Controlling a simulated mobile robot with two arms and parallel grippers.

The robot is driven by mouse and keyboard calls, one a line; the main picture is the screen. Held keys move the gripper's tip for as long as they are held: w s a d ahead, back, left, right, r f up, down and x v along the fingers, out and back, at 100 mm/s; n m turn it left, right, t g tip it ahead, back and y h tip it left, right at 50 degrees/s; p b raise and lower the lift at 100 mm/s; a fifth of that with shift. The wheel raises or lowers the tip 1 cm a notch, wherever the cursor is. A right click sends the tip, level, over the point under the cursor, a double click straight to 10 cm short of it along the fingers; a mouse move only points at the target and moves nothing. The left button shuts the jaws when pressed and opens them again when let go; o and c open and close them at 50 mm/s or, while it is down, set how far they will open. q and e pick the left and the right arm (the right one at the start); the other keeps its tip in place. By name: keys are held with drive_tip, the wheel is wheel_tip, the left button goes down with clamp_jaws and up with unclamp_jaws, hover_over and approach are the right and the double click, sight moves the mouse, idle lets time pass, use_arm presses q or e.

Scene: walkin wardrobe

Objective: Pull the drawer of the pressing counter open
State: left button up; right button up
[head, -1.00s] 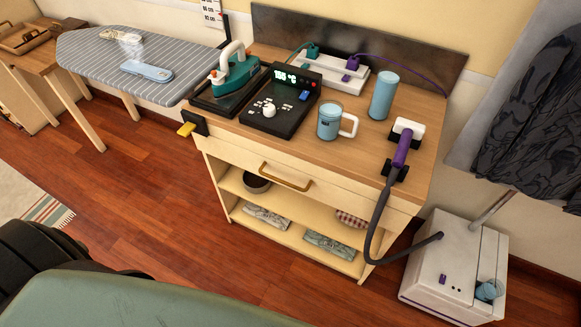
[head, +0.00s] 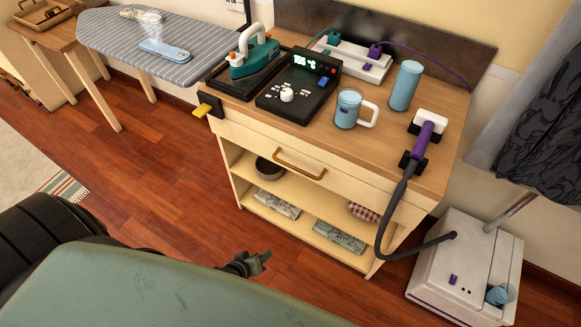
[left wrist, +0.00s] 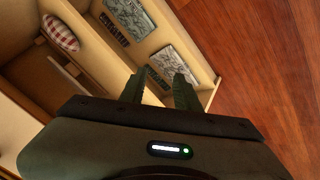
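The pressing counter (head: 445,165) is a wooden-topped unit with a cream drawer (head: 345,181) under its top. The drawer looks shut, flush with the counter's front. Its brass bar handle (head: 300,164) sits across the front. My left gripper (head: 262,259) is low in front of the counter, below the handle and apart from it. In the left wrist view my left gripper (left wrist: 160,80) has its two dark fingers apart, with nothing between them. That view faces the open lower shelves (left wrist: 110,62); the handle does not clearly show there. My right gripper is not in view.
On the counter stand an iron (head: 254,55), a control box (head: 300,88), a mug (head: 348,108) and a blue cylinder (head: 405,86). A hose (head: 383,225) hangs past the drawer's right end to a white unit (head: 450,275). Red wood floor in front is clear.

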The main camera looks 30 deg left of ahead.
use_arm(q)
drive_tip(key=w+a+r+n+t+b, duration=0.1)
drive_tip(key=w+r+n+t, duration=0.4)
drive_tip(key=w+r, duration=0.7)
drive_tip(key=n+t, duration=0.2)
drive_tip(key=n, duration=0.2)
approach(289, 164)
wheel_tip(289, 164, down, 2)
drive_tip(key=w, duration=0.2)
drive_tip(key=shift+n, duration=0.4)
drive_tip(key=x, duration=0.5)
drive_tip(key=r+x, duration=0.1)
drive_tip(key=x, duration=0.1)
drive_tip(key=shift+w+f, duration=0.15)
drive_tip(key=shift+w, duration=0.35)
clamp_jaws()
